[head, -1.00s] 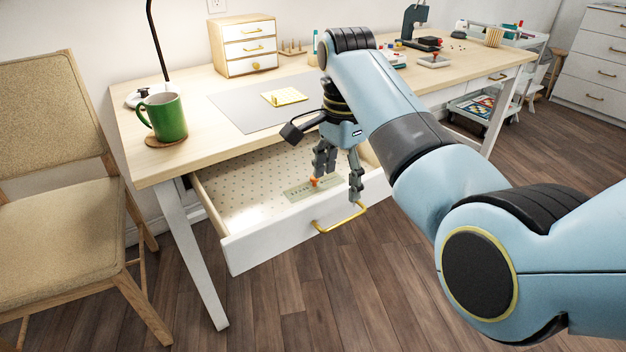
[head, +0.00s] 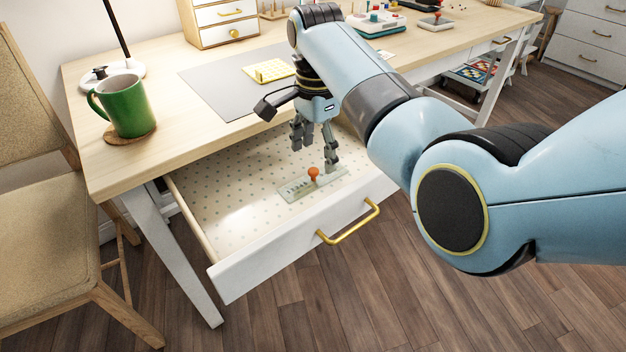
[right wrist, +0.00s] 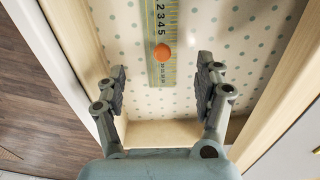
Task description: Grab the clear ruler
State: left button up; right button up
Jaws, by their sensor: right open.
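The clear ruler (head: 300,188) lies flat on the dotted floor of the open drawer, near its front wall. An orange knob (head: 314,173) stands up from it. In the right wrist view the ruler (right wrist: 157,24) runs up the middle with its numbers showing, and the orange knob (right wrist: 163,52) is near its closer end. My right gripper (head: 314,160) is inside the drawer, above the ruler's far side. Its fingers (right wrist: 163,85) are open and empty, spread to either side of the ruler's line and short of the knob. My left gripper is out of view.
The drawer (head: 290,258) is pulled out, with a brass handle (head: 348,222) on its front. The desk top (head: 165,158) overhangs behind it. A green mug (head: 126,106) stands on a coaster at the desk's left. A chair (head: 50,250) stands at left.

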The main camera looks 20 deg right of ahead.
aim_at(314, 171)
jog(key=f+b, duration=0.1)
jog(key=f, duration=0.1)
jog(key=f+b, duration=0.1)
jog(key=f, duration=0.2)
jog(key=shift+a+f, duration=0.2)
jog(key=shift+f, duration=0.15)
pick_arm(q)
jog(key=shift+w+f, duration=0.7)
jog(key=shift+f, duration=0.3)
pick_arm(e)
jog(key=shift+r, duration=0.15)
jog(key=c, duration=0.4)
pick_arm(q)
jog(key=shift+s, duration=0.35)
pick_arm(e)
jog(key=shift+s, duration=0.1)
grip_shut()
